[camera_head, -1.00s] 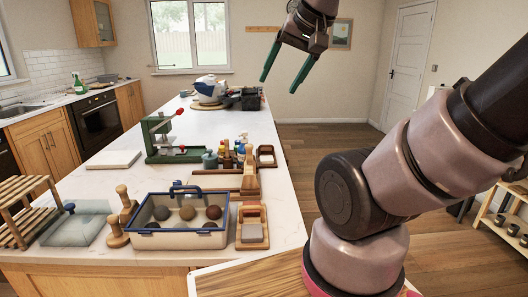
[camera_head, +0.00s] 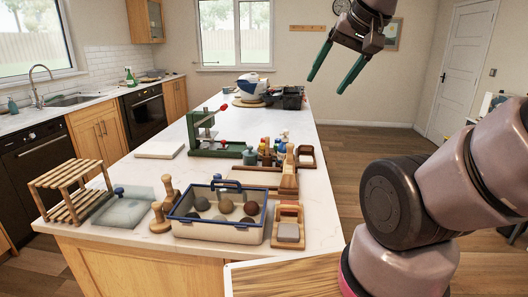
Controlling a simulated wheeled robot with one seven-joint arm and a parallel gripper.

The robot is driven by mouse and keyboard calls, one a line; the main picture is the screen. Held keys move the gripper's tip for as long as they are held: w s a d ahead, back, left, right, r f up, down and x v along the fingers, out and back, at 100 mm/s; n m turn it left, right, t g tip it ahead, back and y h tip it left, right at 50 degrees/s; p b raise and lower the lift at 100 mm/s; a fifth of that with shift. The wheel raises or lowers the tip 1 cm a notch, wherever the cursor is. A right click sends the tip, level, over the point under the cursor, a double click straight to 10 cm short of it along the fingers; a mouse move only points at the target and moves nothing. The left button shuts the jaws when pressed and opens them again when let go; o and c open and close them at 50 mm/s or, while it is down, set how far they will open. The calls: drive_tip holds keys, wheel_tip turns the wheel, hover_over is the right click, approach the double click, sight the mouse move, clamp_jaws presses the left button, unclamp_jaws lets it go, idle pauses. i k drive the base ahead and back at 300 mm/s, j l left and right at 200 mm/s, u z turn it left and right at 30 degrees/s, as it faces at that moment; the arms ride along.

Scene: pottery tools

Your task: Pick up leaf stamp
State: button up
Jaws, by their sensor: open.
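Two wooden knob-handled tools that look like stamps stand at the near end of the long white counter: the rear one (camera_head: 170,189) and the front one (camera_head: 158,218). They are between a glassy board and a blue-rimmed tray. Their undersides are hidden, so I cannot tell which is the leaf stamp. My gripper (camera_head: 325,86), with two green fingers, is open and empty. It hangs high in the upper right of the view, well apart from both tools.
The blue-rimmed tray (camera_head: 218,228) holds several round balls. A wooden rack (camera_head: 70,190) and the glassy board (camera_head: 122,208) are at left. A green press (camera_head: 205,140), bottles and wooden tools stand farther back. A white slab (camera_head: 159,149) lies behind the board, with bare counter around it.

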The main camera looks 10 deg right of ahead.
sight(262, 144)
drive_tip(key=l+u, duration=0.15)
drive_tip(key=l, duration=0.2)
drive_tip(key=k+l+u, duration=0.2)
drive_tip(key=l, duration=0.15)
drive_tip(key=l+u, duration=0.15)
drive_tip(key=l, duration=0.15)
drive_tip(key=l+u, duration=0.35)
drive_tip(key=l, duration=0.3)
drive_tip(key=k+l+u, duration=0.1)
drive_tip(key=l+u, duration=0.2)
drive_tip(key=l, duration=0.35)
drive_tip(key=i+l+u, duration=0.2)
drive_tip(key=l, duration=0.2)
drive_tip(key=i+l+u, duration=0.2)
drive_tip(key=l, duration=0.2)
drive_tip(key=l+u, duration=0.2)
drive_tip(key=l, duration=0.2)
drive_tip(key=l+u, duration=0.2)
drive_tip(key=l, duration=0.25)
drive_tip(key=i+l+u, duration=0.2)
drive_tip(key=l+u, duration=0.2)
drive_tip(key=l, duration=0.2)
drive_tip(key=i+l, duration=0.05)
